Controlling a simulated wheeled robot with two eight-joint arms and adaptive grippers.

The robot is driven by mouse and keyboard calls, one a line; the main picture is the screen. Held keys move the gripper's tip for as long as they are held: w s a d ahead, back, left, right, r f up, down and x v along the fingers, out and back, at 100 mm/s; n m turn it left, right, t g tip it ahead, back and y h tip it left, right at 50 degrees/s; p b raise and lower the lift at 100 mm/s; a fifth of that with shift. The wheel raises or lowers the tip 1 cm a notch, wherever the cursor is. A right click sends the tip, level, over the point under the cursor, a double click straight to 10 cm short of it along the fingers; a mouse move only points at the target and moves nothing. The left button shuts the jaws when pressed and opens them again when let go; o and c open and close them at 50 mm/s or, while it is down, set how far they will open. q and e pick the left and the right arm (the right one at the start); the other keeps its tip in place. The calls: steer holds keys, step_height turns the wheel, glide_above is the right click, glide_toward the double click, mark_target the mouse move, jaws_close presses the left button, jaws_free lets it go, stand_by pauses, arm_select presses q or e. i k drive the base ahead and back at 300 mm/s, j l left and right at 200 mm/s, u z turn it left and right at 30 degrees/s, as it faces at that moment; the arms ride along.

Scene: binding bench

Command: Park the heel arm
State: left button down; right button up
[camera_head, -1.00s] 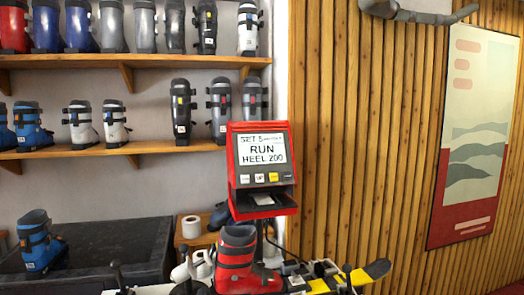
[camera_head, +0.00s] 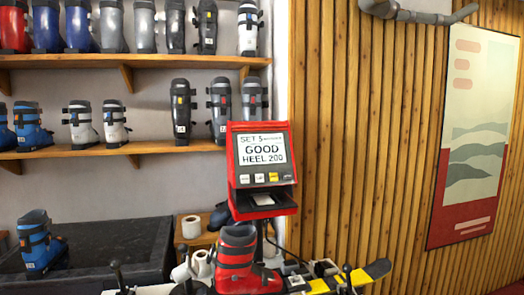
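A red machine (camera_head: 263,210) stands in the middle of the view. Its screen (camera_head: 262,149) reads "SET 5", then "GOOD HEEL 200"; the smaller text beside "SET 5" is too small to read. A red and grey ski boot (camera_head: 236,262) stands upright in front of it. A yellow and black ski (camera_head: 322,284) shows beside the boot at the bottom edge, with bench hardware around it. I cannot make out which part is the heel arm. Neither of my grippers is in view.
Shelves (camera_head: 140,61) of ski boots line the back wall. A blue boot (camera_head: 38,243) stands on a dark counter (camera_head: 105,250) at left. White rolls (camera_head: 191,227) sit near the machine. A slatted wood wall fills the right side.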

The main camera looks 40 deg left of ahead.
mark_target(182, 274)
steer(key=u, duration=1.9)
